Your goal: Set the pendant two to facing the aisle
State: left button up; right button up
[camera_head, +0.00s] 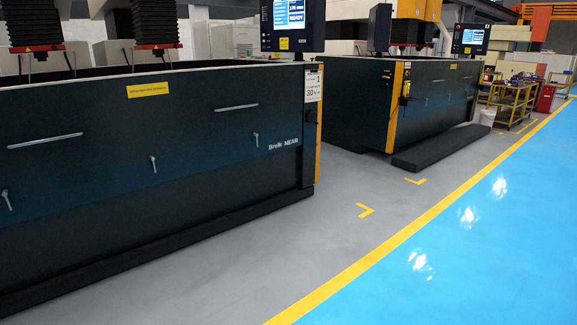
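Two pendants with lit blue and white screens show. The near pendant (291,26) stands over the right end of the near dark machine (150,150), whose placard (313,84) shows a 1. The far pendant (470,40) stands over the right end of the second dark machine (440,95). Its screen is also visible from here, its text too small to read. I see no number two on either pendant. Neither of my grippers is in view.
Grey floor (300,240) runs along the machines to a yellow line (400,237), with a clear blue aisle (480,220) beyond. A low black step (440,147) juts out by the second machine. A white bucket (487,117) and yellow carts (512,100) stand farther back.

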aim_at(298, 26)
jog(key=i, duration=5.2)
